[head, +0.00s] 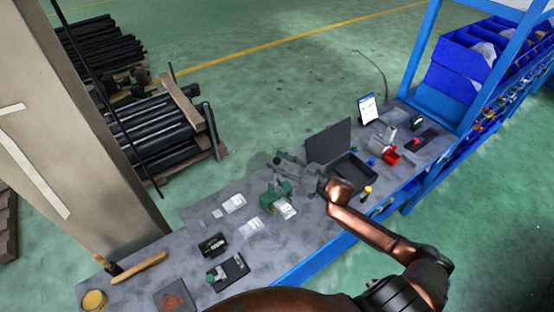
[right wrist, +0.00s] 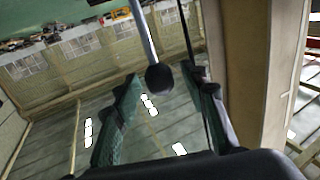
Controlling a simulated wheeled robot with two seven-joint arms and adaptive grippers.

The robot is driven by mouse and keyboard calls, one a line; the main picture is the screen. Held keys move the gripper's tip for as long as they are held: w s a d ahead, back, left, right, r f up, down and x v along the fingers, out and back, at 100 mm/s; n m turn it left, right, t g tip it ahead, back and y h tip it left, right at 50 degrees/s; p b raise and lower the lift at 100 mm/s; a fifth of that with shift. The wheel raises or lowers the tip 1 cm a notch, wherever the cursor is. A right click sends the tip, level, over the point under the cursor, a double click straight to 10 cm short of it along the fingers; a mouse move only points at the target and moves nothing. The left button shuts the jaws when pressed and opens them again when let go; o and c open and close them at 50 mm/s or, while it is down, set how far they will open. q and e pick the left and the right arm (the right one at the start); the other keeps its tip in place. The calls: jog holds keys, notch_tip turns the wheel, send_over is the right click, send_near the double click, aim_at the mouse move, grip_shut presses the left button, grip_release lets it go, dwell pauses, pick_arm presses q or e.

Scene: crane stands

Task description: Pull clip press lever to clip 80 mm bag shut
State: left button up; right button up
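The green clip press (head: 279,194) stands on the grey workbench. A clear bag with a white label (head: 286,210) lies at its front right; I cannot tell whether its neck is in the press. My right gripper (head: 284,158) is just behind and above the press. In the right wrist view, the lever shows as a grey rod ending in a black ball knob (right wrist: 158,78). The knob is between the two green fingers of my right gripper (right wrist: 160,80), with gaps visible at both sides. The press body is not recognisable in that view. My left gripper is not in view.
More labelled bags (head: 235,203) lie left of the press. A dark upright panel (head: 328,140) and a black tray (head: 355,168) stand to its right, near a yellow-topped tool (head: 367,191).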

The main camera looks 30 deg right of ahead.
jog(key=shift+w+a, duration=0.25)
jog(key=shift+w, duration=0.2)
jog(key=shift+c, duration=0.3)
grip_shut()
